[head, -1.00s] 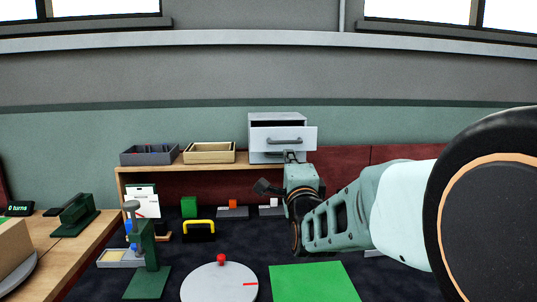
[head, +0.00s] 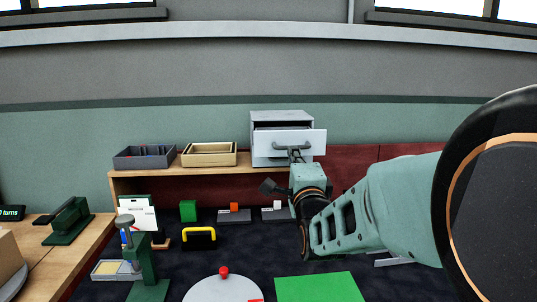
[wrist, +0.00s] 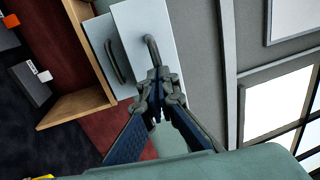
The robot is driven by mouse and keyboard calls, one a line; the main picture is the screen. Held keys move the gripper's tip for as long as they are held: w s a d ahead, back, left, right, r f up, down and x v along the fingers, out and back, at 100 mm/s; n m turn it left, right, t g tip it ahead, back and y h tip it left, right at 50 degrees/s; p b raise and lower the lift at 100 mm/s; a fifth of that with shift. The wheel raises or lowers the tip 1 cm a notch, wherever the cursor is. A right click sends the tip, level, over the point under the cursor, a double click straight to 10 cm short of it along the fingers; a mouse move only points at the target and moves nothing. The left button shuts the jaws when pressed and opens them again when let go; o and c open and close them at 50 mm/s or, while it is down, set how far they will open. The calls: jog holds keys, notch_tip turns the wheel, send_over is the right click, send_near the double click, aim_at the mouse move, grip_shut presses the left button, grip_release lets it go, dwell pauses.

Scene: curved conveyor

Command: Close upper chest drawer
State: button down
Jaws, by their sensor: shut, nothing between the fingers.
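The grey chest (head: 282,116) stands on the wooden shelf at the back. Its upper drawer (head: 318,145) is pulled out, with a dark gap above its front. The upper handle (head: 280,147) is a grey bar, also seen in the wrist view (wrist: 151,46). The lower drawer (wrist: 103,38) sits further back, with its own handle. My gripper (head: 295,154) is at the upper drawer's front, by the handle. In the wrist view its fingertips (wrist: 158,75) are together at the handle's near end, with nothing between them. I cannot tell whether they touch it.
A grey divided bin (head: 145,159) and a wooden tray (head: 209,156) stand left of the chest on the shelf (head: 119,185). Below are a green block (head: 188,210), a yellow-handled item (head: 199,236) and a round white disc (head: 215,291) with a red knob.

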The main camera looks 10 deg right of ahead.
aim_at(285, 140)
jog(key=w+b, duration=0.3)
jog(key=w, duration=1)
jog(key=shift+r, duration=0.1)
jog(key=shift+b, duration=0.3)
